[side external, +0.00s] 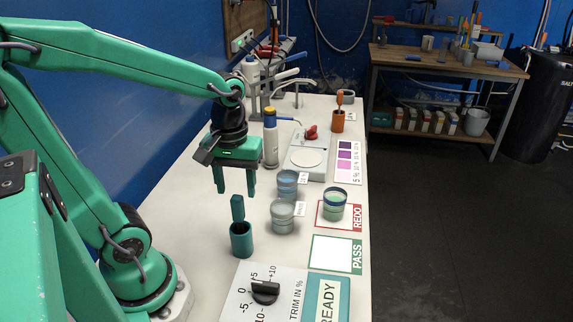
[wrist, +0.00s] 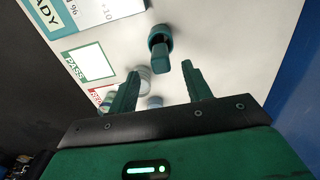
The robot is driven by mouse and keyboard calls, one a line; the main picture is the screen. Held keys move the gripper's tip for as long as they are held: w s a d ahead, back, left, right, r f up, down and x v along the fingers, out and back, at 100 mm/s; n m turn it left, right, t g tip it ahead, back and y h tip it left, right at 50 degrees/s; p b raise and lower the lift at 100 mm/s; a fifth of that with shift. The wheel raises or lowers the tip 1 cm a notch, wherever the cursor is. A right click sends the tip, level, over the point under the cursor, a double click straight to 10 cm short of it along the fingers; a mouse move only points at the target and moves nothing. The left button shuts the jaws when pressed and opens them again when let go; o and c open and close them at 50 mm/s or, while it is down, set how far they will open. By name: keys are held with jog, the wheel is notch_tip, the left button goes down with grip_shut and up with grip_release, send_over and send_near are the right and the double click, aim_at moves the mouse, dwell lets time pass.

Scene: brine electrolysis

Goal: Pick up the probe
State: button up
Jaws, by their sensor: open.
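A teal probe (side external: 238,208) stands upright in a round teal holder (side external: 241,240) on the white bench. Its lower part is hidden inside the holder. My gripper (side external: 236,192) is open and empty, pointing down just above the probe's top. In the wrist view the probe (wrist: 161,62) shows end-on, leaning out of its holder (wrist: 153,38), roughly between my gripper's fingertips (wrist: 160,71). No finger visibly touches it.
Clear cups (side external: 283,216) with labels stand right of and behind the probe. A cup (side external: 334,204) stands on the red REDO square; the green PASS square (side external: 331,252) is empty. A trim dial (side external: 265,291) lies in front.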

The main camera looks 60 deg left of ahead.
aim_at(236, 197)
jog(key=shift+s+f, duration=0.1)
jog(key=shift+f, duration=2.1)
jog(key=shift+c, duration=0.4)
jog(key=c, duration=1)
